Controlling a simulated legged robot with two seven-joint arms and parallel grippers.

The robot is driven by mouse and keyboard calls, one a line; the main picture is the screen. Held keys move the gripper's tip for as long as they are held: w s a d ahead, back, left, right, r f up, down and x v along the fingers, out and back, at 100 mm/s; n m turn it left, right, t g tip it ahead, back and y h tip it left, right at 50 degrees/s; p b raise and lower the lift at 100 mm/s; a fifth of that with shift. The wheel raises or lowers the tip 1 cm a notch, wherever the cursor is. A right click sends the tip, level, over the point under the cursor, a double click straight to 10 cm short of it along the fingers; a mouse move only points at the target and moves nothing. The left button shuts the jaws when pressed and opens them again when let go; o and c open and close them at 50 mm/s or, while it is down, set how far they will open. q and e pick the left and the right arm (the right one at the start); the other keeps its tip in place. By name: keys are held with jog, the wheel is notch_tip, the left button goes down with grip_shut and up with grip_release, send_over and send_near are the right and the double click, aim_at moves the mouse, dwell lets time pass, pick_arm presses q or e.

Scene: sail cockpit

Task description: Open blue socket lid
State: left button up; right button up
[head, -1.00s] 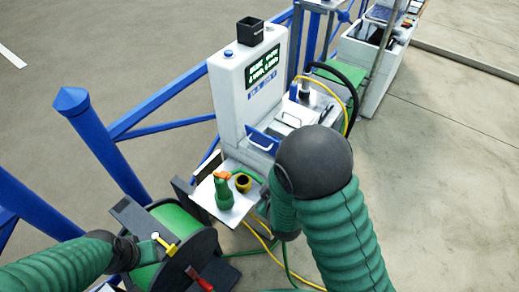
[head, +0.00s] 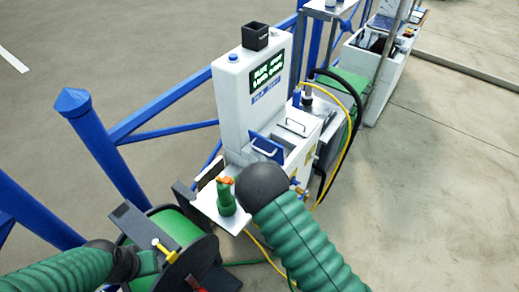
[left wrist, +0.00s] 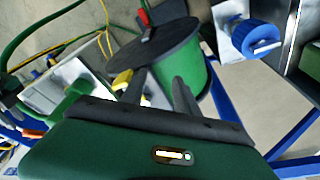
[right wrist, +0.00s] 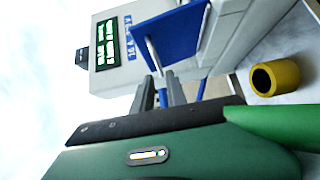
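The blue socket lid (head: 268,146) is a tilted blue panel with a pale handle, low on the front of the white console (head: 236,112). In the right wrist view the lid (right wrist: 175,36) is just beyond my right gripper (right wrist: 161,78), its silver handle close to the fingertips. Those fingers are slightly apart; I cannot tell whether the handle is between them. In the head view my dark wrist ball hides the right fingers, just below the lid. My left gripper (left wrist: 158,86) is open and empty, with the green reel (left wrist: 182,68) beyond its fingers.
A small shelf (head: 229,219) below the console holds a green bottle-like item (head: 225,198) with an orange top. A yellow ring (right wrist: 275,76) shows close to the right gripper. Blue railings (head: 165,129) run behind. Yellow and black hoses hang to the right.

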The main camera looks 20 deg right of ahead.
aim_at(260, 150)
jog(key=w, duration=0.2)
jog(key=w+d, duration=0.1)
jog(key=w, duration=0.4)
jog(key=shift+w+d+f, duration=0.1)
jog(key=shift+d+f, duration=0.05)
jog(key=shift+d, duration=0.1)
jog(key=shift+a, duration=0.15)
jog(key=shift+c, duration=0.2)
grip_shut()
jog(key=shift+f, duration=0.1)
dwell(0.5)
